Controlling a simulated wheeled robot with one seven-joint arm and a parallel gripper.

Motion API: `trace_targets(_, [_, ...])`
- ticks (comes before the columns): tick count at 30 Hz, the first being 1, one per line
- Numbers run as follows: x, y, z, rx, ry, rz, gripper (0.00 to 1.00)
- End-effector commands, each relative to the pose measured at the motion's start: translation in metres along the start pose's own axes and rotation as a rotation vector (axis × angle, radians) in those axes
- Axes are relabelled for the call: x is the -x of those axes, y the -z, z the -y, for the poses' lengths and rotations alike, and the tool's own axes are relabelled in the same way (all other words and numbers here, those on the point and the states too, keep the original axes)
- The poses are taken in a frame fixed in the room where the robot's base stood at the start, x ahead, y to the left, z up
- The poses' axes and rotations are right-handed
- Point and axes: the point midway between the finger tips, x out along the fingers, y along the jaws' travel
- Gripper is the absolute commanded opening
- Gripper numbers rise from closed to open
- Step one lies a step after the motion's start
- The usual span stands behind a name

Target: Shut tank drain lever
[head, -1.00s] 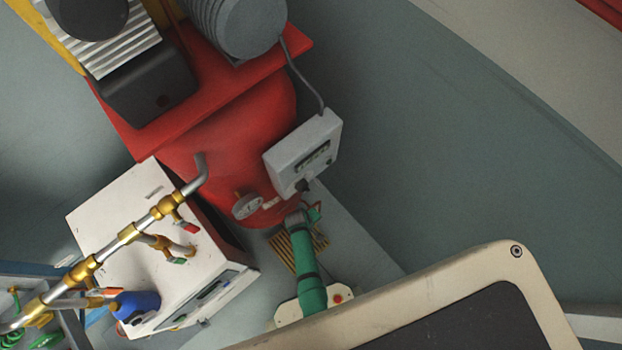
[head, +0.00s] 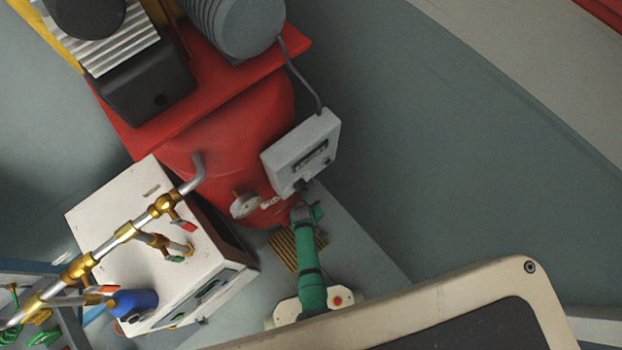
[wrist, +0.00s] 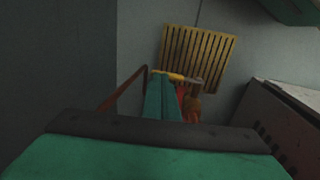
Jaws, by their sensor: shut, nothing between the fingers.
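The drain lever (wrist: 176,77) shows in the wrist view as a thin yellow-sleeved bar lying roughly crosswise, joined at its right to a brass valve (wrist: 193,102). My gripper (wrist: 162,82) is shut and empty; its green fingertips are right at the lever's left part. I cannot tell whether they touch it. In the head view my gripper (head: 307,212) is at the foot of the red tank (head: 240,120), below the grey control box; the lever is not clear there.
A yellow floor grate (wrist: 198,55) lies below the valve. A grey control box (head: 302,152) hangs above my gripper, with a pressure gauge (head: 244,205) to the left. A white cabinet (head: 120,205) stands further left. The floor right of the tank is clear.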

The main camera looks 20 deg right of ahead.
Motion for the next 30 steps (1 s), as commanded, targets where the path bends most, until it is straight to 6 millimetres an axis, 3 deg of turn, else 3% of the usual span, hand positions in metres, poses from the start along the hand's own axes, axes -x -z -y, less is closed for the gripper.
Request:
trace_targets(14, [0.020,-0.001,-0.003,0.000,-0.001,-0.001,0.00])
trace_targets(30, [0.113,0.000,-0.018,-0.001,-0.002,-0.002,0.00])
